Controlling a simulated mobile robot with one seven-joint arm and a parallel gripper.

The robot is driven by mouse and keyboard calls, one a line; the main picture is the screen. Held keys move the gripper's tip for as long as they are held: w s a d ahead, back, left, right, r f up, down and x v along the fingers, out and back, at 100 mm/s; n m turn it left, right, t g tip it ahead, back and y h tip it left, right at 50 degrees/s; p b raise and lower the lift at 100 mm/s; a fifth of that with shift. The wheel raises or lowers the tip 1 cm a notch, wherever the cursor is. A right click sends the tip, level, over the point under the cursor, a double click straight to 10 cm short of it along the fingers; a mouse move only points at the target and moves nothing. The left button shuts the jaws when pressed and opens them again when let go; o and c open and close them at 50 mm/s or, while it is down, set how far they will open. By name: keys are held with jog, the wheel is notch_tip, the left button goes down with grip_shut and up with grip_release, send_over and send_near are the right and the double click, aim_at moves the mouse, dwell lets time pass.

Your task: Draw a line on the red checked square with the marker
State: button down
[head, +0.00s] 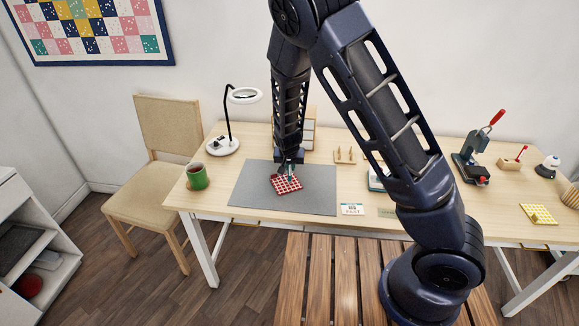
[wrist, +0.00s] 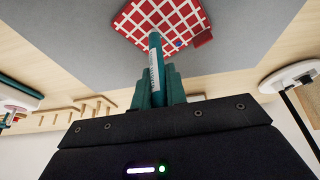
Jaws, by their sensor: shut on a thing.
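The red checked square (head: 284,188) lies on the grey mat (head: 250,200) on the table. In the wrist view the red and white square (wrist: 150,17) is at the top middle. My gripper (head: 290,168) is over the square's upper edge and points down. In the wrist view my gripper's teal fingers (wrist: 158,88) are shut on the marker (wrist: 155,65), a teal stick with a pale printed label. The marker's far end overlaps the square; I cannot tell whether its tip touches it. A small blue spot (wrist: 178,43) shows beside the marker on the square.
A small red block-like thing (wrist: 203,38) shows by the square's edge. A small card (head: 352,210) lies right of the mat. The mat's left part is clear.

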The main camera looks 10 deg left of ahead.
jog(key=shift+s+d, duration=0.4)
jog(key=shift+s, duration=0.25)
jog(key=shift+s+d, duration=0.35)
jog(key=shift+s, duration=0.25)
dwell(1.9)
jog(key=shift+r, duration=0.25)
jog(key=shift+f, duration=0.25)
dwell(1.4)
jog(key=shift+w+a, duration=0.4)
jog(key=shift+w, duration=0.25)
jog(key=shift+w+a, duration=0.4)
jog(key=shift+w, duration=0.25)
dwell(1.6)
